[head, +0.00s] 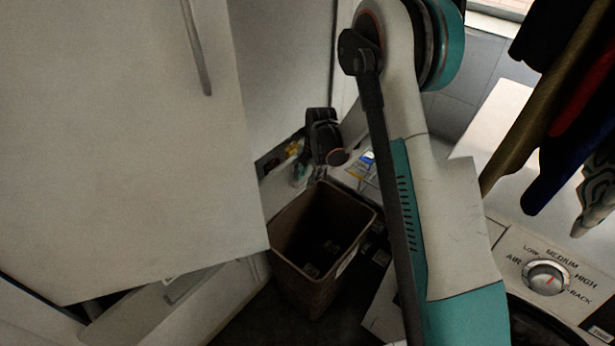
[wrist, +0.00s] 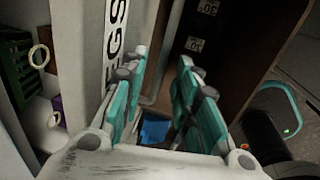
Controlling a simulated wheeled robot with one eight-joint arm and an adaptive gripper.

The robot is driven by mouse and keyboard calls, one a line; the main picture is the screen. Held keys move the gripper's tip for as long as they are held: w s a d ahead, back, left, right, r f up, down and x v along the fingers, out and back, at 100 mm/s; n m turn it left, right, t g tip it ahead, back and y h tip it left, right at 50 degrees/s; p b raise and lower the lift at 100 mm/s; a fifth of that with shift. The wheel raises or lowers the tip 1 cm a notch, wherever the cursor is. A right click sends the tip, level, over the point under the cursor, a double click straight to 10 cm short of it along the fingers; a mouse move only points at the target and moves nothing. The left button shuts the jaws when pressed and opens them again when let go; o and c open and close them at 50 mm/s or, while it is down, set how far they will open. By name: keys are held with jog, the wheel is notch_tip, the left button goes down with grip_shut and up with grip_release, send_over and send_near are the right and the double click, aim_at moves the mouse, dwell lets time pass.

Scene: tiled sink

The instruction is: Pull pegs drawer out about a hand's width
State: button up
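In the wrist view, a white panel (wrist: 94,70) carries large dark letters, of which "EGS" can be read, fitting the pegs drawer's front. My gripper (wrist: 163,58) has teal fingers spread apart, with the left one close beside the lettered panel. A pale grey bar (wrist: 172,40) shows in the gap between the fingers; I cannot tell whether it is the drawer's handle or whether a finger touches it. In the head view, my wrist hangs above the bin and the fingers are mostly hidden. I cannot make out the drawer front there.
A brown bin (head: 304,270) stands open on the floor below my wrist. A large white door (head: 130,130) fills the left. A machine with a dial (head: 545,278) stands at right, under hanging clothes (head: 560,110). A green crate (wrist: 22,72) shows left of the lettered panel.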

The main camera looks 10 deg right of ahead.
jog(key=shift+c, duration=0.3)
grip_shut()
jog(key=shift+s+d, duration=0.45)
jog(key=shift+s, duration=0.15)
jog(key=shift+o, duration=0.3)
grip_release()
notch_tip(320, 180, up, 12)
jog(key=s+d, duration=0.1)
jog(key=shift+s+d, duration=0.15)
jog(key=shift+s, duration=0.25)
jog(key=shift+f, duration=0.1)
